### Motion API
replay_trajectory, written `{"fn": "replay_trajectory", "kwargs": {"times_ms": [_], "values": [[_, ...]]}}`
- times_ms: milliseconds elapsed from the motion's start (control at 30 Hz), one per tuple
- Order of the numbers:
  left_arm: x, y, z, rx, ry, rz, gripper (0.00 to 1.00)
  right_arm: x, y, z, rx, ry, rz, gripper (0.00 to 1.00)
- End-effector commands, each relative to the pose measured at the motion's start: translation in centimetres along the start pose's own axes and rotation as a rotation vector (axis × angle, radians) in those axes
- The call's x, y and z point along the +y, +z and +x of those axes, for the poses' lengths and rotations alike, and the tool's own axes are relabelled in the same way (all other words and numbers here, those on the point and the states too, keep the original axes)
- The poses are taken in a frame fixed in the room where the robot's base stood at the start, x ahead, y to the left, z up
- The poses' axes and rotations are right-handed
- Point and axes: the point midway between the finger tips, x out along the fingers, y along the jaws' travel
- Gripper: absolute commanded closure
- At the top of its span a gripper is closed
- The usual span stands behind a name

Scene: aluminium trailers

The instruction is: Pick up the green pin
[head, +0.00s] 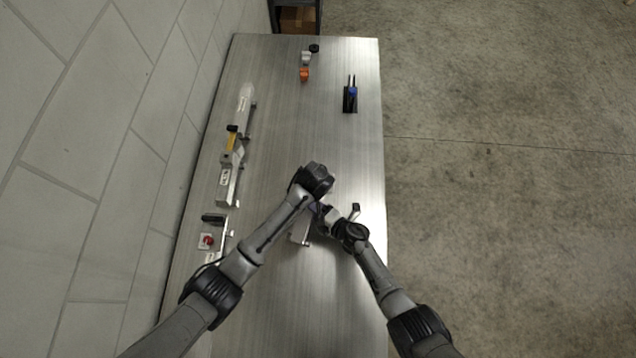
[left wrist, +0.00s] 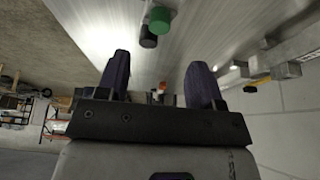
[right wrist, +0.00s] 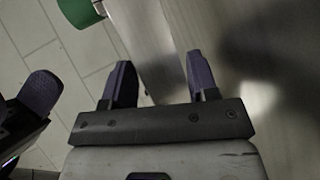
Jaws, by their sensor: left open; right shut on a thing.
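The green pin (left wrist: 160,18) shows as a short green cylinder with a black round part beside it at the top of the left wrist view. Its green end also shows at the top left of the right wrist view (right wrist: 82,10). In the head view my arms hide it. My left gripper (head: 314,182) is open, its fingers (left wrist: 158,80) apart with nothing between them, close to the pin. My right gripper (head: 326,216) is shut on a grey metal piece (right wrist: 142,35), which runs between its fingers (right wrist: 160,82). Its lower part shows in the head view (head: 299,234).
The metal table (head: 310,130) has a row of metal fixtures (head: 225,185) along its left side, near the wall. An orange piece (head: 304,74) and a blue-and-black item (head: 351,95) stand at the far end. The table's middle beyond my grippers is clear.

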Motion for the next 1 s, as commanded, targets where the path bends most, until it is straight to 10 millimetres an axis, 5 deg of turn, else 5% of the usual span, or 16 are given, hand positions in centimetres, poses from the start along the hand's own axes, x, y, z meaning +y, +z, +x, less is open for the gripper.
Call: {"fn": "replay_trajectory", "kwargs": {"times_ms": [200, 1000], "values": [[0.0, 0.0, 2.8, 0.0, -0.001, 0.002, 0.39, -0.9, 0.0, -0.3, -0.005, -0.015, 0.012, 0.9], [0.1, -0.1, 8.5, 0.0, 0.001, 0.001, 0.39, -0.9, 0.0, -0.3, -0.005, -0.015, 0.012, 0.9]]}}
